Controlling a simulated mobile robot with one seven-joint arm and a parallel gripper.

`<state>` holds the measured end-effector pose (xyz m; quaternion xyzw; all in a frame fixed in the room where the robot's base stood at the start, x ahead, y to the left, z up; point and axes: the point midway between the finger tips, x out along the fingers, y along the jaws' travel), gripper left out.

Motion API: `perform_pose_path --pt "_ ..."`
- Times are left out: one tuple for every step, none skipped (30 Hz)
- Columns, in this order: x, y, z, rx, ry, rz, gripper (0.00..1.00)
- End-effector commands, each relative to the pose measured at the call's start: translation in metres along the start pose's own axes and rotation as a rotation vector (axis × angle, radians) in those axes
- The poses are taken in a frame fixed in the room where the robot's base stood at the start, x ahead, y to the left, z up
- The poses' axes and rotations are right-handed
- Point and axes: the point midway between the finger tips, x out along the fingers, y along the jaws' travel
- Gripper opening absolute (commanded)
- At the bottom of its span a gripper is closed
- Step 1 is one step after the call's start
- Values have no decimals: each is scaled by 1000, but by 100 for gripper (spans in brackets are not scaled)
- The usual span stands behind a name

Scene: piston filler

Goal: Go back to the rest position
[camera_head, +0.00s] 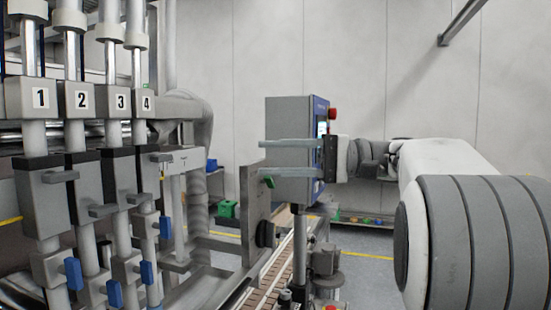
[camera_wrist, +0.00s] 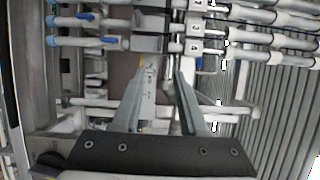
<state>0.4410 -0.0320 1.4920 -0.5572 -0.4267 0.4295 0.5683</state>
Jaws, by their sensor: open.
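My gripper (camera_head: 262,157) is at the end of my arm, which reaches in from the right in the head view. It points left toward the piston filler. Its two pale fingers are apart, one above the other, with nothing between them. They overlap the grey control box (camera_head: 290,112) in the picture. In the wrist view my gripper (camera_wrist: 160,75) is also open and empty, with the filler's pipes and numbered blocks beyond the fingertips. I cannot tell the exact gap between the fingers and the machine.
The piston filler's numbered blocks (camera_head: 74,100) and blue handles (camera_head: 115,293) fill the left side. A red button (camera_head: 333,113) sits on the control box. A conveyor (camera_head: 268,276) runs below. A green part (camera_head: 227,209) lies behind. The wall side at upper right looks open.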

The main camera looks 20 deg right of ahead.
Motion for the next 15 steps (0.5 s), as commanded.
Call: perform_pose_path --pt "0 0 0 0 0 0 42" --pt "0 0 0 0 0 0 42" --pt "0 0 0 0 0 0 42" --pt "0 0 0 0 0 0 42" --pt "0 0 0 0 0 0 42" --pt "0 0 0 0 0 0 42" --pt "0 0 0 0 0 0 42" --pt "0 0 0 0 0 0 42" --pt "1 0 1 1 0 3 42" --pt "3 1 2 3 1 9 42" --pt "5 3 3 8 3 19 42" --pt "9 7 6 17 8 38 42" --pt "14 11 10 26 12 59 42" --pt "20 16 14 36 18 87 42" --pt "28 26 22 51 28 132 42"
